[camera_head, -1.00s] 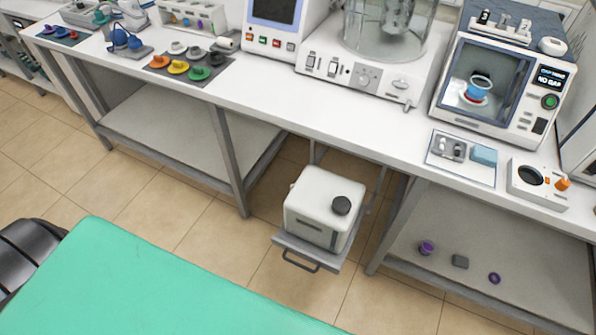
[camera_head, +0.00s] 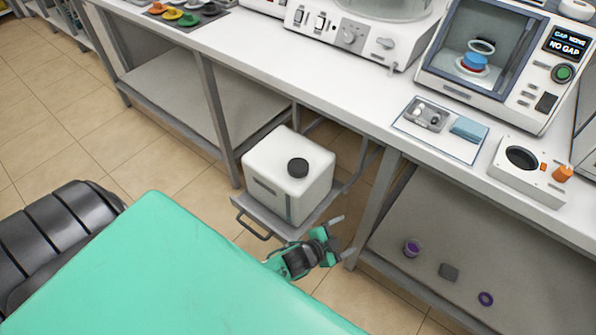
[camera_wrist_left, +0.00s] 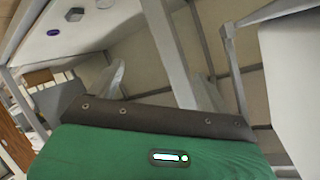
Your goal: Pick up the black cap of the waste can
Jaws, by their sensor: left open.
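The white waste can (camera_head: 275,160) stands upright on a grey pull-out tray (camera_head: 246,213) under the bench. Its round black cap (camera_head: 298,168) sits on top of the can. My left gripper (camera_head: 341,238) is open and empty, below and to the right of the can in the head view, apart from the cap. In the left wrist view its two fingers (camera_wrist_left: 160,88) are spread. A white surface, probably the can (camera_wrist_left: 293,75), fills the right edge of that view; the cap does not show there. My right gripper is not in view.
The white bench (camera_head: 345,95) overhangs behind the can, with a grey leg (camera_head: 376,205) to its right. Tiled floor is free in front.

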